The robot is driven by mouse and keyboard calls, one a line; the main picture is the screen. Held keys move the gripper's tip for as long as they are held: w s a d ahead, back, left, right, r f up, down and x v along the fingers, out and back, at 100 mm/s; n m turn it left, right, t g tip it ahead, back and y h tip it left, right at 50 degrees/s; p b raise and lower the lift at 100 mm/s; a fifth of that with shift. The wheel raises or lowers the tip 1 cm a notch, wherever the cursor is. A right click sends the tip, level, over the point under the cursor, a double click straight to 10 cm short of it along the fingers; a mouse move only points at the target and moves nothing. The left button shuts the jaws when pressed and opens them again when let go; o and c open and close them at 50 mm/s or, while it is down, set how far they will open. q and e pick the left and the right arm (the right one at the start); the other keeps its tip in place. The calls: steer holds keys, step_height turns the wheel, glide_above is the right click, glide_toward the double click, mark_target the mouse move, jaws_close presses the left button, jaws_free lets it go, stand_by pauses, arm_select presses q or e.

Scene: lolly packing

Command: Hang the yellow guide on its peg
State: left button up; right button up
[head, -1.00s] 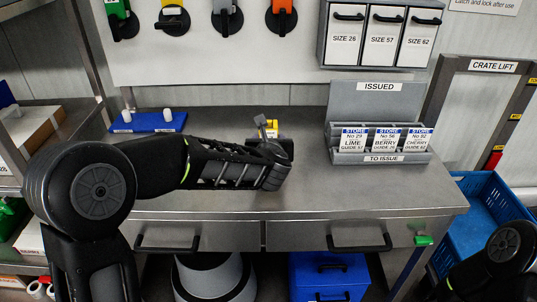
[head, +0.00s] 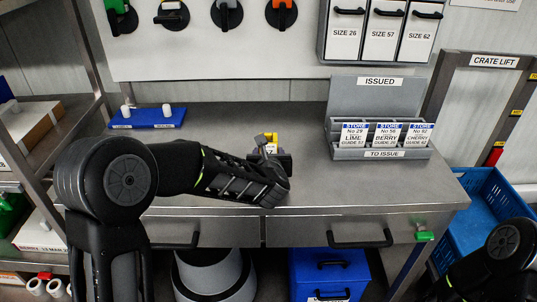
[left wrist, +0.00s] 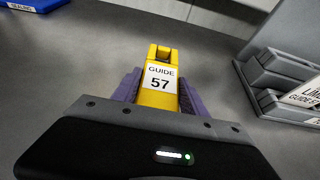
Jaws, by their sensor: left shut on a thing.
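The yellow guide (left wrist: 160,92) carries a white label reading GUIDE 57 in the left wrist view. My left gripper (left wrist: 158,100) is shut on it, with a purple finger pad on each side. In the head view the guide (head: 271,139) shows only in part beyond my left gripper (head: 268,152), over the steel worktop. Several pegs with black round bases hang on the back board, holding green, white, grey and orange pieces; the white one (head: 172,14) is cut by the top edge. No yellow piece shows on that board. My right gripper is out of view.
The worktop (head: 310,185) is mostly clear. A blue tray (head: 150,118) with white pegs stands at the back left. A grey ISSUED rack (head: 378,100) with cards stands at the right. Size drawers (head: 380,35) hang above it. A blue crate (head: 480,215) stands at lower right.

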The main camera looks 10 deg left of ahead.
arm_select(q)
steer(key=shift+f+b, duration=0.2)
steer(key=shift+b, duration=0.15)
steer(key=o, duration=1.5)
steer(key=shift+o, duration=0.2)
steer(key=shift+r+p, duration=0.15)
steer(key=shift+p, duration=0.4)
steer(key=b+v, duration=0.1)
steer(key=v, duration=0.6)
steer(key=shift+s+a+r+b, duration=0.1)
steer(key=shift+s+r+b, duration=0.15)
steer(key=shift+s+b, duration=0.1)
